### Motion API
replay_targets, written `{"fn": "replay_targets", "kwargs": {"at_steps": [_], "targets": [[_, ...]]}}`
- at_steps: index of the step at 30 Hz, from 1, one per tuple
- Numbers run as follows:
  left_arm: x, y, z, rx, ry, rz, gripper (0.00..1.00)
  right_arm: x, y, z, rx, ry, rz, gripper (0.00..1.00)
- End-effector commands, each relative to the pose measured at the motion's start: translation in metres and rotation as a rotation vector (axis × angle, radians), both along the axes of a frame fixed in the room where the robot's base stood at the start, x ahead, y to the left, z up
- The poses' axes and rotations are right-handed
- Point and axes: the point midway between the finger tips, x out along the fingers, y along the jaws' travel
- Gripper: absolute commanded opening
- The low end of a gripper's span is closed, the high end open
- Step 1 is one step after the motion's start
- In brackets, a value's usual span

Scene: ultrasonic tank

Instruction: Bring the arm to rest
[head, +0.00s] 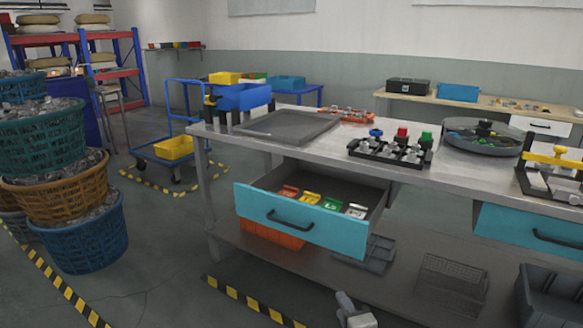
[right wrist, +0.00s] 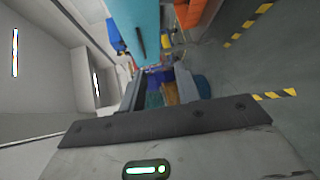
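My right gripper (head: 352,314) shows at the bottom edge of the head view, low in front of the workbench (head: 450,178) and below its open drawer. Only a small grey part of it is in the picture, and the rest of the arm is cut off. In the right wrist view a dark bar and a pale housing of my own wrist fill the lower part. My left gripper is not in the head view.
A teal drawer (head: 300,222) stands pulled out of the bench, with several coloured tags inside. A grey bin (head: 550,297) and a wire basket (head: 452,284) sit on the lower shelf. Stacked baskets (head: 85,235) stand at left. Floor between is clear.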

Motion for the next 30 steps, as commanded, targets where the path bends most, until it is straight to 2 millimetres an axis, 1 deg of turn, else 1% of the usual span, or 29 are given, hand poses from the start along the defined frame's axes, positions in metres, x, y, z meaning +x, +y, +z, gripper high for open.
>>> {"fn": "replay_targets", "kwargs": {"at_steps": [1, 2, 8, 9, 11, 15, 17, 18, 19, 21, 26, 30], "targets": [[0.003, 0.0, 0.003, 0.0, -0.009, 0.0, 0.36, 0.0, -0.014, -0.004, -0.037, 0.001, -0.002, 0.33], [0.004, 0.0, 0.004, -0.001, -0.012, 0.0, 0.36, 0.0, -0.022, -0.006, -0.057, 0.001, -0.004, 0.33], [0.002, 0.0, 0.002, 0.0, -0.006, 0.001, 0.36, 0.001, -0.08, -0.015, -0.196, 0.001, -0.015, 0.33], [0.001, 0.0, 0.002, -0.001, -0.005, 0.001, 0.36, 0.001, -0.092, -0.015, -0.226, 0.001, -0.018, 0.33], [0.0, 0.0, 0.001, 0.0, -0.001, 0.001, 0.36, 0.001, -0.11, -0.016, -0.269, 0.001, -0.021, 0.33], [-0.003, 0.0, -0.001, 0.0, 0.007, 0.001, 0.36, 0.001, -0.155, -0.014, -0.376, 0.001, -0.03, 0.33], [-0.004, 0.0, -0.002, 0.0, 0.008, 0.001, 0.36, 0.0, -0.174, -0.011, -0.422, 0.001, -0.034, 0.33], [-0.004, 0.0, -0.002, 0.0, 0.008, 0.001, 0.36, -0.006, -0.178, -0.015, -0.41, 0.016, -0.037, 0.33], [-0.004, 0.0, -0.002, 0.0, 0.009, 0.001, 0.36, -0.017, -0.171, -0.022, -0.338, 0.045, -0.045, 0.33], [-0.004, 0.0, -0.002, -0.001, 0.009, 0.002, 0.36, -0.037, -0.166, -0.032, -0.211, 0.1, -0.072, 0.33], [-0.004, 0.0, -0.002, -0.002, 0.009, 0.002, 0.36, -0.083, -0.157, -0.051, 0.068, 0.23, -0.138, 0.33], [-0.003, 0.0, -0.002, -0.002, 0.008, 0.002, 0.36, -0.125, -0.148, -0.064, 0.309, 0.352, -0.208, 0.33]]}}
